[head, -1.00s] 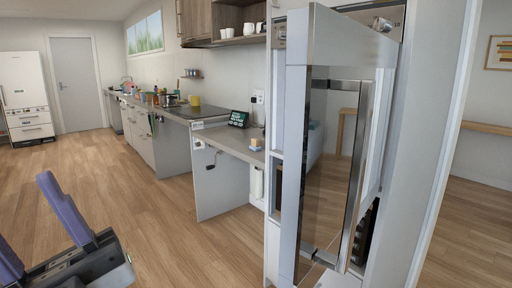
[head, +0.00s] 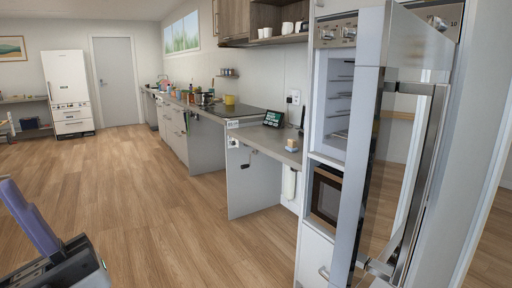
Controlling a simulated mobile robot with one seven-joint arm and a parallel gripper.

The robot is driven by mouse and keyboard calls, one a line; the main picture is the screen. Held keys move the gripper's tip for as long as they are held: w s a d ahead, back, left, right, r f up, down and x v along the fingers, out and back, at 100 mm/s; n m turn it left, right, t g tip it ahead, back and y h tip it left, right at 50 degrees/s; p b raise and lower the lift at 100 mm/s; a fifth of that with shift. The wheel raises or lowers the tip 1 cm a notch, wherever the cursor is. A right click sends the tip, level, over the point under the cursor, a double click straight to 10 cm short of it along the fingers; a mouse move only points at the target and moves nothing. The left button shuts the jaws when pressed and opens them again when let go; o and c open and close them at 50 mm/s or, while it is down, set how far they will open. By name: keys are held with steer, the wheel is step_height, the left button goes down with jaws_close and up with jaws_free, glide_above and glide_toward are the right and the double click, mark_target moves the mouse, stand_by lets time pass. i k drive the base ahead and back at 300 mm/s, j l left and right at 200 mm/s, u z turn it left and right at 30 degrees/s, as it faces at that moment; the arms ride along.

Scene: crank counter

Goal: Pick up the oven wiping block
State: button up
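A small tan block with a pale bluish base (head: 292,145), likely the oven wiping block, sits on the counter (head: 262,140) near its right end, beside the tall cabinet. It is far from me and too small to see in detail. My gripper (head: 32,222) is at the lower left corner, with one purple finger in view and the other out of frame. The visible finger stands as far out on the gripper body as before, when both fingers showed wide apart. Nothing shows in its grip, and it is well away from the block.
A tall cabinet (head: 338,95) with an open, projecting door (head: 400,150) stands at the right. A lower built-in appliance (head: 325,195) shows beside it. A dark-screened device (head: 273,119) stands behind the block. The wooden floor (head: 170,215) in front is clear.

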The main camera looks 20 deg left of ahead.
mark_target(292, 143)
steer(key=i+j+u, duration=0.15)
steer(key=u, duration=0.25)
steer(key=i+u, duration=0.4)
steer(key=i, duration=2.25)
